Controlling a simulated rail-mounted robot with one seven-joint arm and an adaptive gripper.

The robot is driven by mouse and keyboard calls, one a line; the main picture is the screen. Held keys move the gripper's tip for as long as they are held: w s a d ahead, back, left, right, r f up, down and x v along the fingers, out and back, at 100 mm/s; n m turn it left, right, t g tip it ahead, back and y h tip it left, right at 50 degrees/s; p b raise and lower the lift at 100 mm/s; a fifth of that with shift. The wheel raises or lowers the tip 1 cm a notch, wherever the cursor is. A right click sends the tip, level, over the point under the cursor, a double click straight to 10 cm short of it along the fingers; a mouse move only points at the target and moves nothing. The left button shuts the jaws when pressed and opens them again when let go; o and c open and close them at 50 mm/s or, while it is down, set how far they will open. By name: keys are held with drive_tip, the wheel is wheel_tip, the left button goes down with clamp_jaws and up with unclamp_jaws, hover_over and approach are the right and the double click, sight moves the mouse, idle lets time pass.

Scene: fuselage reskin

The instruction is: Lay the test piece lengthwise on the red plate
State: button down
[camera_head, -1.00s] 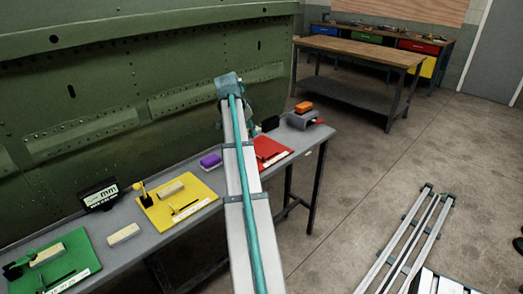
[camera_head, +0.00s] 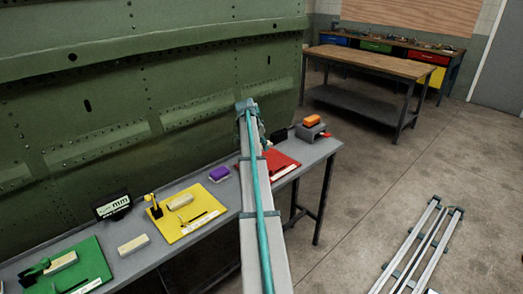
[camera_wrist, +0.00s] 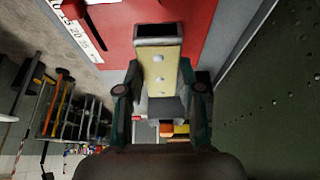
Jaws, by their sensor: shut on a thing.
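In the wrist view the test piece (camera_wrist: 158,68) is a pale cream bar with a dark far end. My gripper (camera_wrist: 162,98) is shut on it, a finger at each side. The bar points away from me over the red plate (camera_wrist: 190,12); I cannot tell whether it touches. In the head view the red plate (camera_head: 287,163) lies on the right part of the grey bench, partly behind my arm. My fingers and the held piece are hidden there.
The grey bench (camera_head: 160,257) runs along the green fuselage panel (camera_head: 120,100). It carries a yellow plate (camera_head: 200,225), a green plate (camera_head: 90,262), a purple block (camera_head: 219,174), a loose pale bar (camera_head: 133,245), a black display (camera_head: 112,205) and an orange block (camera_head: 312,120) on a grey stand.

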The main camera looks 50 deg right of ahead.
drive_tip(key=shift+w+d+f, duration=0.15)
drive_tip(key=shift+d+f, duration=0.1)
drive_tip(key=shift+f, duration=0.05)
drive_tip(key=f, duration=0.1)
drive_tip(key=f+p, duration=0.1)
drive_tip(key=f, duration=0.1)
drive_tip(key=shift+w+d, duration=0.15)
drive_tip(key=shift+d, duration=0.05)
drive_tip(key=shift+f, duration=0.4)
drive_tip(key=shift+f, duration=0.25)
drive_tip(key=shift+f+b, duration=0.3)
drive_tip(key=c, duration=0.7)
unclamp_jaws()
